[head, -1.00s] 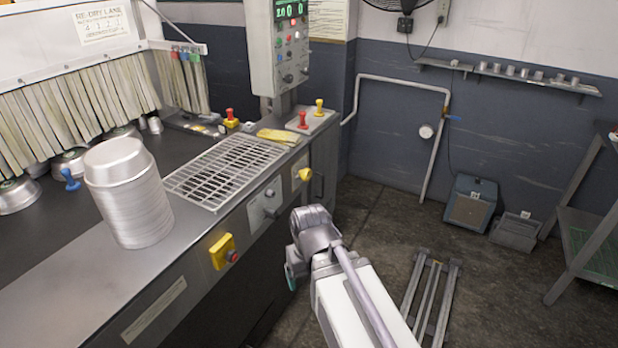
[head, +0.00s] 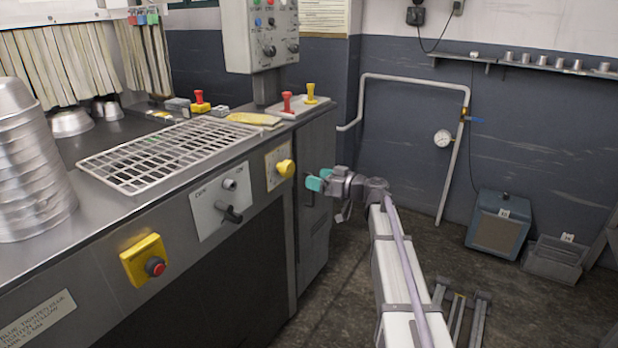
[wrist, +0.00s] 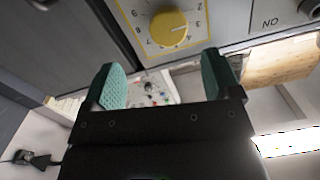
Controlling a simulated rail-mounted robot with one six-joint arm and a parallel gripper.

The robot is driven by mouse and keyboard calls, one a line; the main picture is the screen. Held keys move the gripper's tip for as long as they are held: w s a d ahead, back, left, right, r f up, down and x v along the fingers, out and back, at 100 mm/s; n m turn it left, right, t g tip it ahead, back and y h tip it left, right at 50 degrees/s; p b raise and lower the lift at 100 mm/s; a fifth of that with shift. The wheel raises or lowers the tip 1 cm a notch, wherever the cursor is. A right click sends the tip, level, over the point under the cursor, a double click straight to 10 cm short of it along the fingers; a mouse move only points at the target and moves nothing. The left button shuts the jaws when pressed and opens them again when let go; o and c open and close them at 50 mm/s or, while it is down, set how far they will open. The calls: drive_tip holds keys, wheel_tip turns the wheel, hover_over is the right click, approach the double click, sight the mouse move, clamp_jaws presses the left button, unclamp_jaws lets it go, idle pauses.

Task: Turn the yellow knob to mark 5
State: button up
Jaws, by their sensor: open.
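The yellow knob (head: 286,168) sits on a pale dial plate (head: 271,176) on the front of the steel counter. In the wrist view the knob (wrist: 168,27) shows from close by, with numbers around it on the dial. A thin mark on the knob points toward the right side of the dial; I cannot surely read the number there. My gripper (head: 319,180) is just right of the knob and apart from it, its teal fingers spread. In the wrist view the open gripper (wrist: 164,78) has nothing between its fingers, and the knob is beyond the fingertips.
A panel with a black lever (head: 230,213) is left of the knob. A yellow box with a red button (head: 147,260) is farther left. A wire grate (head: 165,155) and stacked pans (head: 30,170) are on the counter.

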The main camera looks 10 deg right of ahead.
sight(291, 168)
drive_tip(key=shift+n+t, duration=0.3)
drive_tip(key=shift+n, duration=0.6)
drive_tip(key=x, duration=0.7)
drive_tip(key=r+x, duration=0.1)
drive_tip(key=x, duration=0.2)
drive_tip(key=shift+s+a+r, duration=0.1)
drive_tip(key=shift+a, duration=0.6)
drive_tip(key=shift+c, duration=0.3)
drive_tip(key=c, duration=0.8)
drive_tip(key=shift+m, duration=0.4)
